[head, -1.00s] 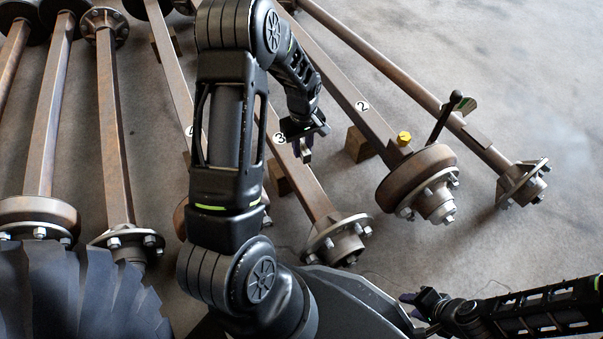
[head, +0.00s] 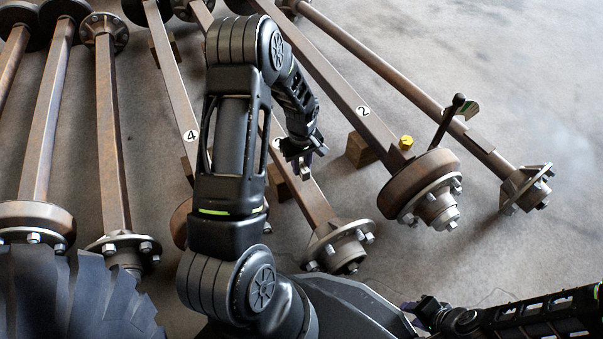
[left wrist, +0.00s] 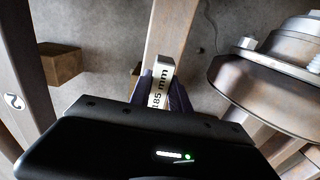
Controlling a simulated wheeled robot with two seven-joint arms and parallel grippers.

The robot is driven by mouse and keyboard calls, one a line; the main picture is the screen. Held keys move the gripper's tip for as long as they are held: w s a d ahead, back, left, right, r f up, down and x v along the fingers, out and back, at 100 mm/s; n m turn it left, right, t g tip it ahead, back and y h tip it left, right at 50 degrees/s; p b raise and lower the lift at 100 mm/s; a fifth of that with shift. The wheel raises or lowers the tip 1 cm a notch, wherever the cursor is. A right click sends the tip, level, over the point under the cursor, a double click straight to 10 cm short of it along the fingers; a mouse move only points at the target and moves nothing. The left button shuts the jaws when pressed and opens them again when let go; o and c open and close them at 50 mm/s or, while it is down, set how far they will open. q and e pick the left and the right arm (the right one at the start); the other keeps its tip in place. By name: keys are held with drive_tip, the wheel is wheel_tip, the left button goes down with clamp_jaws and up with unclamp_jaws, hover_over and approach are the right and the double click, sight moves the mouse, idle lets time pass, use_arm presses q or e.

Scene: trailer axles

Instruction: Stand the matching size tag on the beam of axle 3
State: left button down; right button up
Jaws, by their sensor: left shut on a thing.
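My left gripper (head: 303,166) is shut on a small pale tag (left wrist: 161,86) printed "185 mm", which shows upright between its dark fingers in the left wrist view. In the head view the gripper is just over the beam of axle 3 (head: 318,207), between its number disc and the near hub (head: 342,246). The disc is mostly hidden by my left arm. The beam (left wrist: 168,35) also runs behind the tag in the left wrist view. I cannot tell whether the tag touches the beam. My right gripper (head: 413,308) is low at right, away from the axles; its jaws are unclear.
Axle 2 (head: 338,85), with a brake drum (head: 415,190) and yellow nut (head: 406,142), lies right of axle 3. Axle 4 (head: 172,80) lies left, partly behind my arm. A wooden block (head: 359,150) stands between axles 2 and 3. Open floor is at far right.

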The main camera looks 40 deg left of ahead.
sight(301, 173)
use_arm(q)
drive_tip(key=shift+f+b, duration=0.8)
drive_tip(key=shift+f, duration=1.05)
drive_tip(key=shift+f, duration=0.2)
drive_tip(key=c, duration=1.2)
unclamp_jaws()
drive_tip(key=shift+r, duration=0.15)
wheel_tip(301, 173, up, 11)
drive_tip(key=p, duration=0.4)
drive_tip(key=shift+p, duration=0.4)
drive_tip(key=shift+r, duration=0.55)
